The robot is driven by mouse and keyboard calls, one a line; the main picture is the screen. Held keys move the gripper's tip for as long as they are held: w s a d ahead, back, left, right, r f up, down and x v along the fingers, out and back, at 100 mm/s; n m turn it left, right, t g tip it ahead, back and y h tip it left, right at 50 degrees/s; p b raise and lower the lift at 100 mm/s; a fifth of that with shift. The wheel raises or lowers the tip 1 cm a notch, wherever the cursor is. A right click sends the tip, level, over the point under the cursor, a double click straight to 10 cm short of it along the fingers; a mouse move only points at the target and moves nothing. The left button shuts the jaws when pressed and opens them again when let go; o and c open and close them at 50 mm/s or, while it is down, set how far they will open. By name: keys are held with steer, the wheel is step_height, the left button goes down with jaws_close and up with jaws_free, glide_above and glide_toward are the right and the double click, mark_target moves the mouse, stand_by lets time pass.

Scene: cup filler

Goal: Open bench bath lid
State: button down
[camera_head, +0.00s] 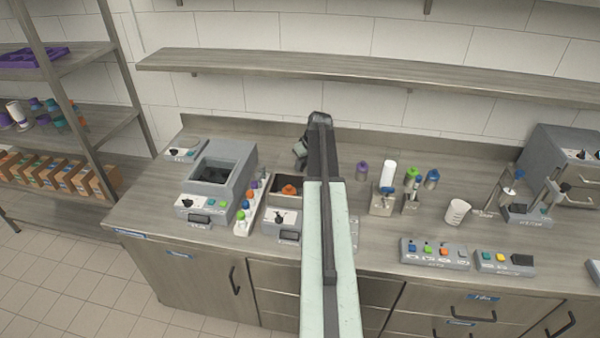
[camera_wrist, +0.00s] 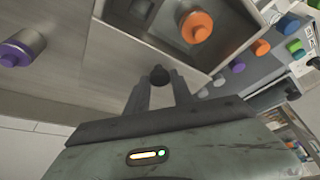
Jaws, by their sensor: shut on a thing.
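A grey bench unit (camera_head: 288,236) stands left of my arm in the head view. It has an open-topped well with an orange-capped bottle (camera_head: 289,190) inside. The orange bottle also shows in the wrist view (camera_wrist: 196,27). In the wrist view, a flat grey panel (camera_wrist: 115,65), seemingly the lid, lies beside the opening. My gripper (camera_wrist: 160,88) is shut on a small dark knob (camera_wrist: 160,74) at that panel. The well is partly uncovered. My arm hides the unit's right side and the knob in the head view.
A larger grey unit (camera_head: 238,207) with an open basin stands to the left. A narrow rack with coloured caps (camera_head: 242,224) stands between the units. A purple-capped bottle (camera_head: 362,170), a white beaker (camera_head: 457,212) and button panels (camera_head: 434,254) are to the right. A shelf (camera_head: 380,75) runs above.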

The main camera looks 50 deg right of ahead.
steer(key=shift+w+d, duration=0.1)
steer(key=shift+d, duration=0.05)
steer(key=c, duration=1.1)
jaws_free()
steer(key=p+v, duration=0.7)
steer(key=shift+r, duration=0.35)
